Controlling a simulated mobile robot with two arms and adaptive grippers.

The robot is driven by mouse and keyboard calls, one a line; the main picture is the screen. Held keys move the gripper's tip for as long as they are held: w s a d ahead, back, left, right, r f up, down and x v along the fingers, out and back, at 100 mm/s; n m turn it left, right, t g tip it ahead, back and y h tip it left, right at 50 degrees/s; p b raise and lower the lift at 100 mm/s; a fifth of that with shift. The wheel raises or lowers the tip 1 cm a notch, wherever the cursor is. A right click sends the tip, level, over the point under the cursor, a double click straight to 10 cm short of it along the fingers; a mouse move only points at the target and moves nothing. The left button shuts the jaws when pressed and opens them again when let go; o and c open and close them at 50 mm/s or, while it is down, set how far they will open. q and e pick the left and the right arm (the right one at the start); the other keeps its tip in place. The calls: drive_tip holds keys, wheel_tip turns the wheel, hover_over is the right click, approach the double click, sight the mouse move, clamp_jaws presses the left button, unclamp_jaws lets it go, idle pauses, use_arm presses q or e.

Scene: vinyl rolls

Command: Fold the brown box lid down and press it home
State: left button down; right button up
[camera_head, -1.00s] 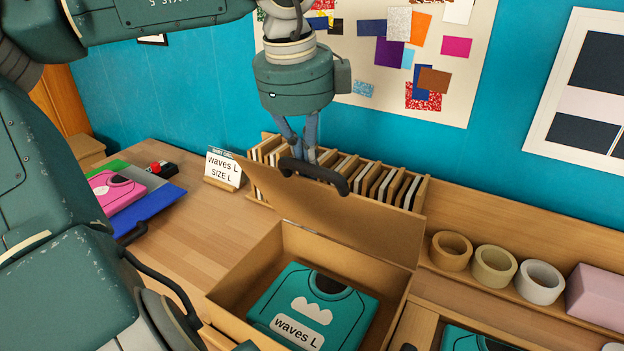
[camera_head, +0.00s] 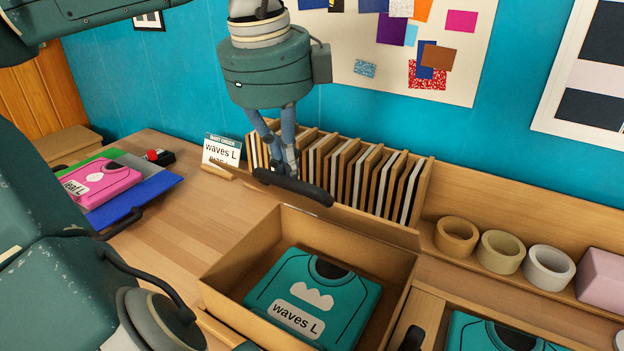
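The open brown box (camera_head: 240,252) stands on the bench, holding a folded teal "waves L" shirt (camera_head: 322,296). The two finger links come close together, but the bar hides whether the tips meet.
A wooden rack of upright boards (camera_head: 345,170) stands close behind the box. Tape rolls (camera_head: 500,252) and a pink block (camera_head: 603,282) sit on the right. A sign (camera_head: 221,152) and shirts (camera_head: 103,181) are left. Bare bench (camera_head: 165,240) lies left of the box.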

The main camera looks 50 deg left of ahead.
use_arm(q)
drive_tip(key=shift+s+d+f, duration=0.1)
drive_tip(key=shift+s+f, duration=0.05)
drive_tip(key=shift+s, duration=0.15)
